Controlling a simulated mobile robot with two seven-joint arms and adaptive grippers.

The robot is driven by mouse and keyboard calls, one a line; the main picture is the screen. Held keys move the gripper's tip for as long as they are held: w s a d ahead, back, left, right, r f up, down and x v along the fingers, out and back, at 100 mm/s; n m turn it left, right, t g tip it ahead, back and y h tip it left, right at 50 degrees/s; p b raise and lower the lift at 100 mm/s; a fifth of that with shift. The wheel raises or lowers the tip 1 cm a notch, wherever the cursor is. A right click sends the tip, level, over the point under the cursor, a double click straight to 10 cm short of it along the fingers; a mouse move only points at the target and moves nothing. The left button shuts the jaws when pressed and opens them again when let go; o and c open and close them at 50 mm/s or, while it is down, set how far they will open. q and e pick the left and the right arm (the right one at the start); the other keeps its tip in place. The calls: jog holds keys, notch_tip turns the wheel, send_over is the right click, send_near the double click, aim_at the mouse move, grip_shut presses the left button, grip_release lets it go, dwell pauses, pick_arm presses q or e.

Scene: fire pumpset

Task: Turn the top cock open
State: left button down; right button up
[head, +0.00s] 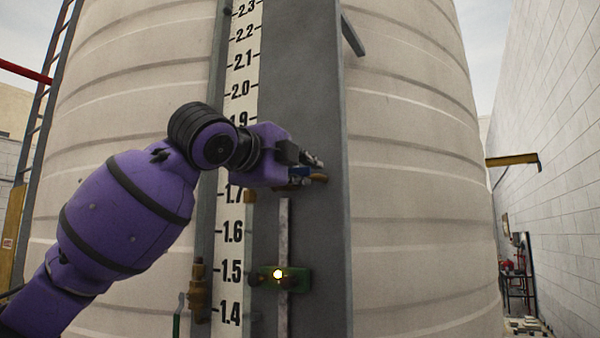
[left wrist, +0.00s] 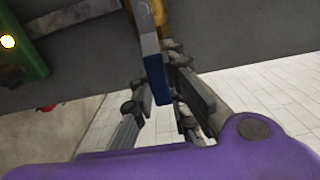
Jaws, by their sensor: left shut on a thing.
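The top cock is a brass valve with a blue lever, fixed on the grey panel beside the level scale. Its brass body (head: 318,178) shows just past my gripper in the head view, and also at the top of the left wrist view (left wrist: 161,14). My left gripper (head: 306,161) is at the cock. In the left wrist view the blue lever (left wrist: 156,78) lies between my left gripper's fingers (left wrist: 160,92), which are shut on it. In the head view the gripper and wrist hide part of the lever. My right gripper is in neither view.
A green fitting (head: 296,279) with a bright light sits lower on the panel. A brass cock (head: 198,290) with a green lever is at lower left. The numbered scale (head: 232,235) runs up the tank (head: 420,180). A ladder (head: 42,110) stands at left.

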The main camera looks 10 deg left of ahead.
pick_arm(q)
jog(key=shift+d+f, duration=0.1)
jog(key=shift+f, duration=0.1)
jog(key=c, duration=2.1)
grip_release()
jog(key=o, duration=0.4)
jog(key=shift+s+r, duration=0.1)
jog(key=shift+r, duration=0.05)
jog(key=v, duration=1.2)
